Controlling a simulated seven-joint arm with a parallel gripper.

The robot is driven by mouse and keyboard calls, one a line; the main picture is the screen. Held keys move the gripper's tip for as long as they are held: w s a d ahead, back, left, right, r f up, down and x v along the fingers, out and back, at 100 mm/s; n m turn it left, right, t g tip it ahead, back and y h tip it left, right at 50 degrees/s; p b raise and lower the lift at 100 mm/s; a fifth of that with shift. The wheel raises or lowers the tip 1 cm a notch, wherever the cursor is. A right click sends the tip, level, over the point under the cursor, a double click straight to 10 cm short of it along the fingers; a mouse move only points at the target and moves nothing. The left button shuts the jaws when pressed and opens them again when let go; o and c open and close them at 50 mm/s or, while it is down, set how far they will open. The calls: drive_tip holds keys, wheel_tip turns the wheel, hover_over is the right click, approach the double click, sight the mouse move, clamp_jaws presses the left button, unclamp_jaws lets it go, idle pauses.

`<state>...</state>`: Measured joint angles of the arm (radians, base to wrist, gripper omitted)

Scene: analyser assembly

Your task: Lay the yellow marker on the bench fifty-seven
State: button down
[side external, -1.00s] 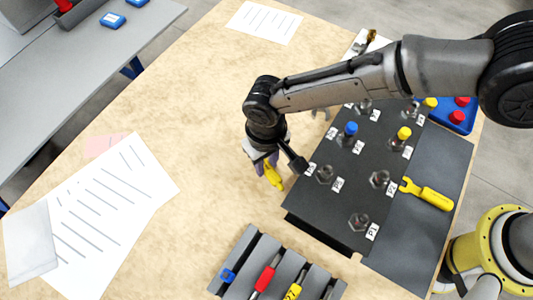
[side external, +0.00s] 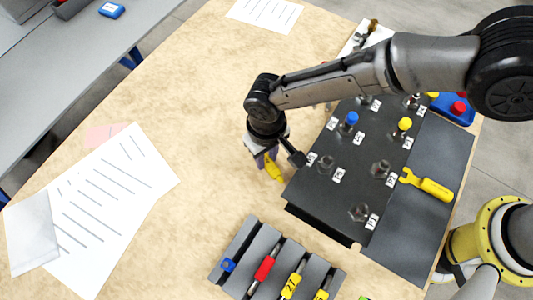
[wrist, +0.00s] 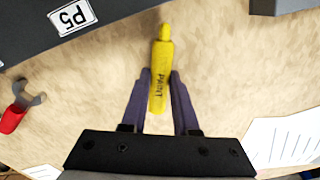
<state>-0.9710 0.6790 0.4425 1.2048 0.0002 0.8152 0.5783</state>
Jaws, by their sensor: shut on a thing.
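The yellow marker (side external: 273,168), labelled PAINT, is in my gripper (side external: 264,163). The wrist view shows the yellow marker (wrist: 160,80) between the two purple fingers of my gripper (wrist: 160,88), with its narrow tip pointing away from the palm. My gripper is shut on it. The marker is low over the tan bench top (side external: 190,120), left of the dark panel; I cannot tell whether it touches the bench.
The dark panel (side external: 320,205) with labelled posts stands right of my gripper. A rack (side external: 235,250) with a red tool (side external: 263,268) and yellow tools is in front. A red-handled wrench (wrist: 18,110) lies nearby. Papers (side external: 110,190) lie left. Bare bench surrounds the marker.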

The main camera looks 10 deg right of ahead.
drive_tip(key=shift+f, duration=0.35)
drive_tip(key=c, duration=0.6)
unclamp_jaws()
drive_tip(key=shift+r, duration=0.1)
wheel_tip(320, 180, up, 14)
drive_tip(key=shift+f, duration=0.2)
